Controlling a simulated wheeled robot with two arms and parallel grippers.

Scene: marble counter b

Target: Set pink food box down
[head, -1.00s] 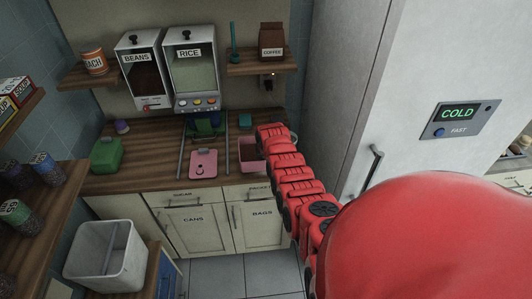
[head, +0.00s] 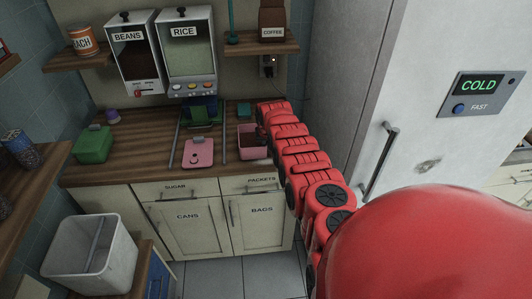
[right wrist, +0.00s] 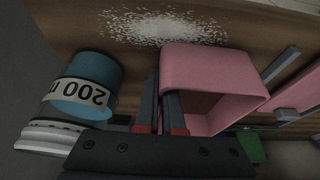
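The pink food box (head: 252,152) is an open-topped container at the right end of the wooden counter, partly hidden by my right arm. My right gripper (head: 262,136) is at its right side. In the right wrist view the pink food box (right wrist: 208,72) is large, and the fingers of my right gripper (right wrist: 162,105) are close together with its near wall between them. I cannot tell whether the box touches the counter. A pink lid (head: 198,153) with a knob lies on the counter to the left. My left gripper is not in view.
White grains (right wrist: 150,27) are scattered beside the box. A blue cup (right wrist: 88,80) marked 200 is close to my gripper. BEANS (head: 133,60) and RICE (head: 187,58) dispensers stand behind. A green container (head: 93,145) is at left; the fridge (head: 355,80) is at right.

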